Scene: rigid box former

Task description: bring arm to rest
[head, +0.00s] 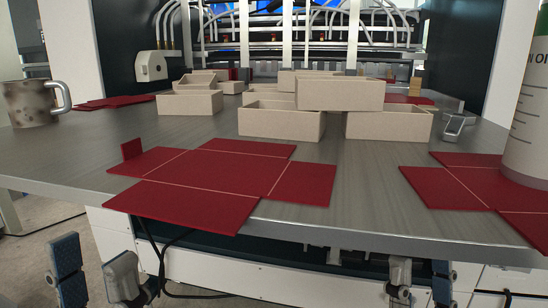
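My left gripper (97,272) is at the bottom left of the head view, below and in front of the table edge. Its two fingers, one with a blue pad, stand well apart with nothing between them. My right gripper (421,280) is at the bottom, right of the middle, also below the table edge. Its fingertips show apart with a gap between them; its lower part is cut off by the frame. Both grippers are clear of the objects on the table.
A grey table (350,210) carries a flat red box blank (205,178), another red blank (455,185) under a white bottle (529,130), and several beige boxes (280,122). A mug (30,104) stands at the left. A machine with pale hoses is behind.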

